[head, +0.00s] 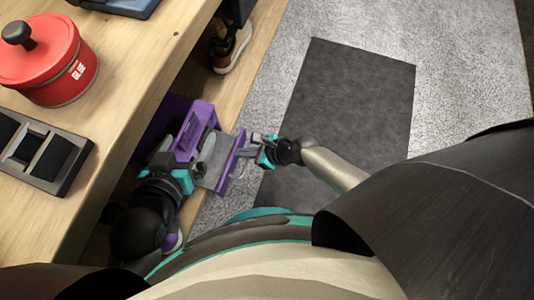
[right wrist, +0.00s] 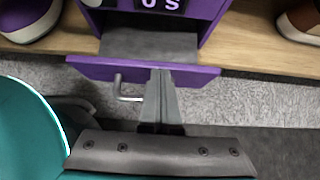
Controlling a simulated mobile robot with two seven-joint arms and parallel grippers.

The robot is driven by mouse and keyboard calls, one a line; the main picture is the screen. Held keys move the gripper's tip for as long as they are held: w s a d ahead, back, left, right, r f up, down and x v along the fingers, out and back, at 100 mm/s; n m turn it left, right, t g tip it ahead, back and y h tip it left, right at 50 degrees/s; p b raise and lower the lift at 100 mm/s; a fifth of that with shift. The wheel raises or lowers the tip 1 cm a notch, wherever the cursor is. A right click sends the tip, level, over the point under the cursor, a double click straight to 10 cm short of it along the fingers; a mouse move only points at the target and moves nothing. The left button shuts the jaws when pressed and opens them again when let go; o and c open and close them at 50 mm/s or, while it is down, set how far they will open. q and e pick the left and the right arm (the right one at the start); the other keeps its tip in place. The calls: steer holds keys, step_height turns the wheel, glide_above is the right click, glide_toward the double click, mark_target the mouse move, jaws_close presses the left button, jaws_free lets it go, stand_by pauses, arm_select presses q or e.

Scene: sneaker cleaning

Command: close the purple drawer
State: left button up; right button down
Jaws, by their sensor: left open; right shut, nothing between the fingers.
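The purple drawer (head: 230,167) is pulled out of its purple cabinet (head: 168,118) beside the wooden table. In the right wrist view its purple front (right wrist: 195,76) stands away from the cabinet, with a metal handle (right wrist: 122,92) and the grey drawer floor (right wrist: 150,43) showing. My right gripper (head: 247,152) is shut and empty. Its fingertips (right wrist: 160,72) are at the outer face of the drawer front, right of the handle; I cannot tell if they touch. My left gripper (head: 193,157) is open over the cabinet side of the drawer, and its fingers partly cover it.
A red lidded pot (head: 60,75) and a dark tray-like object (head: 40,150) stand on the wooden table (head: 135,70). Sneakers sit on the low wooden shelf, one at the upper middle (head: 230,50). A dark mat (head: 350,105) lies on the grey carpet, clear on the right.

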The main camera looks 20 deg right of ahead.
glide_above(221, 154)
steer(key=d, duration=0.1)
steer(key=shift+s, duration=0.45)
steer(key=shift+w+a, duration=0.3)
steer(key=shift+a, duration=0.1)
arm_select(q)
steer(key=shift+a+g+y, duration=0.3)
steer(key=shift+a+g, duration=0.1)
steer(key=shift+a, duration=0.25)
arm_select(e)
steer(key=shift+a, duration=0.1)
arm_select(q)
steer(key=shift+s, duration=0.1)
arm_select(e)
steer(key=shift+w+a+r, duration=0.1)
arm_select(q)
steer(key=shift+d+f, duration=0.1)
